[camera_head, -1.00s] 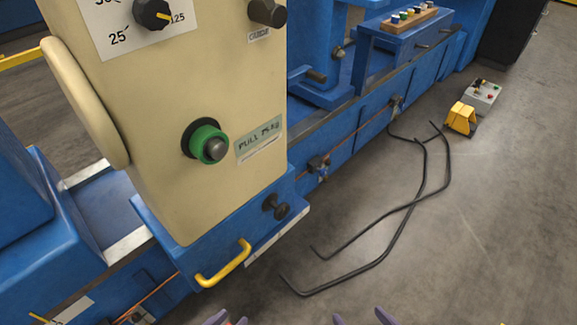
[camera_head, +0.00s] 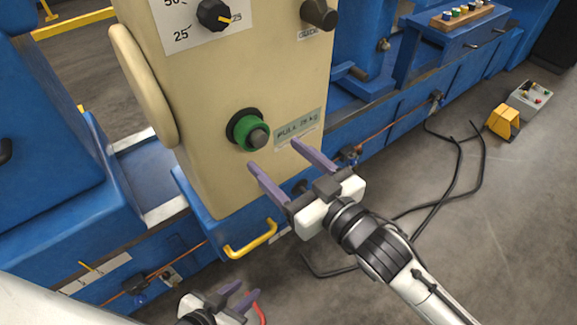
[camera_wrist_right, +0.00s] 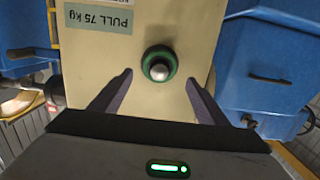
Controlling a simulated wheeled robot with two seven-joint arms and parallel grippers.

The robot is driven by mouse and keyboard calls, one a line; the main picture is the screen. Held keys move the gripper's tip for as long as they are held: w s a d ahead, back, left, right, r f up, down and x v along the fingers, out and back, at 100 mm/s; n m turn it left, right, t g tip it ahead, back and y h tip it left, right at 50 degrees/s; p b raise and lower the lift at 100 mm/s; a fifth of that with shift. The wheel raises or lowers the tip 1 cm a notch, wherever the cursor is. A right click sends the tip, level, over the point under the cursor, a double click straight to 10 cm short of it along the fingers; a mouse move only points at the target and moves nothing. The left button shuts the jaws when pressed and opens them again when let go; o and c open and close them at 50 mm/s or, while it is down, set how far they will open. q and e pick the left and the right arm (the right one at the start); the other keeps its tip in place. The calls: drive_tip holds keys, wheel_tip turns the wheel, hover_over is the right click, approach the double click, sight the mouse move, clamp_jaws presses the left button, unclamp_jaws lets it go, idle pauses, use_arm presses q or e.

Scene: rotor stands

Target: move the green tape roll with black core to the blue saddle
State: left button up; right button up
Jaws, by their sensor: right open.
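The green tape roll (camera_head: 243,132) sits around a grey peg on the front of the beige housing; its dark core is mostly hidden. It also shows in the right wrist view (camera_wrist_right: 147,62). My right gripper (camera_head: 275,157) is open and empty, with its purple fingers pointing at the housing just right of and below the roll. In the right wrist view its fingertips (camera_wrist_right: 159,78) lie either side of the roll, apart from it. My left gripper (camera_head: 246,291) is low in the head view, open and empty. A blue block (camera_head: 207,220) under the housing may be the saddle.
A dial (camera_head: 213,14) and another dark peg (camera_head: 319,14) are above the roll. A yellow handle (camera_head: 252,241) juts from the blue block. Black cables (camera_head: 455,190) lie on the floor near a yellow pedal (camera_head: 503,122). A small rack (camera_head: 462,16) stands at the back.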

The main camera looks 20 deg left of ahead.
sight(262, 141)
drive_tip(key=b+x, duration=0.2)
drive_tip(key=x, duration=0.5)
drive_tip(key=shift+w+a+b, duration=0.3)
drive_tip(key=shift+a, duration=0.1)
drive_tip(key=shift+c, duration=0.2)
drive_tip(key=c, duration=0.9)
drive_tip(key=shift+r+p, duration=0.2)
drive_tip(key=shift+p, duration=0.2)
drive_tip(key=shift+s+d+p, duration=0.25)
drive_tip(key=shift+d+p, duration=0.1)
drive_tip(key=shift+p, duration=0.1)
drive_tip(key=p+v, duration=0.4)
drive_tip(key=v, duration=0.4)
drive_tip(key=shift+p, duration=0.4)
